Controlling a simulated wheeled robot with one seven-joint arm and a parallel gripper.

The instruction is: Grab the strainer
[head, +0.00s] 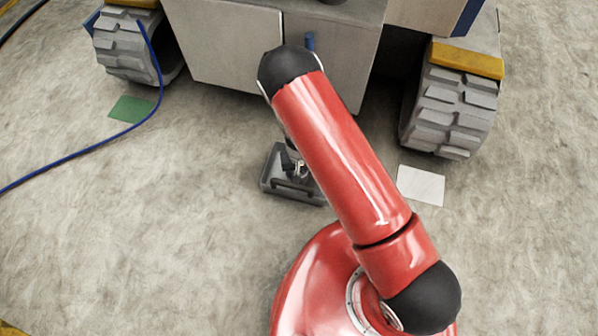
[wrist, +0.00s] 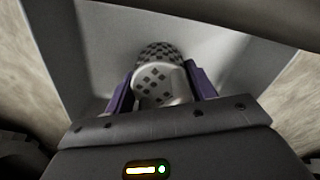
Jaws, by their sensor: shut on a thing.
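The strainer (wrist: 160,88) is a pale metal piece with rows of dark square holes and a rounded far end, in the middle of the wrist view. My gripper (wrist: 158,80) has its two purple fingers on either side of it and is shut on it. The strainer is inside a grey walled container (wrist: 75,50). I cannot tell whether it touches the container's bottom. In the head view, my red arm hides most of the gripper and strainer above a small dark grey container (head: 270,184) on the floor.
A grey wheeled machine (head: 225,50) stands at the back, with treaded wheels left (head: 127,48) and right (head: 452,105). A blue cable (head: 75,153) runs along the left floor. A green sheet (head: 131,109) and a white sheet (head: 421,185) lie flat. The left floor is mostly clear.

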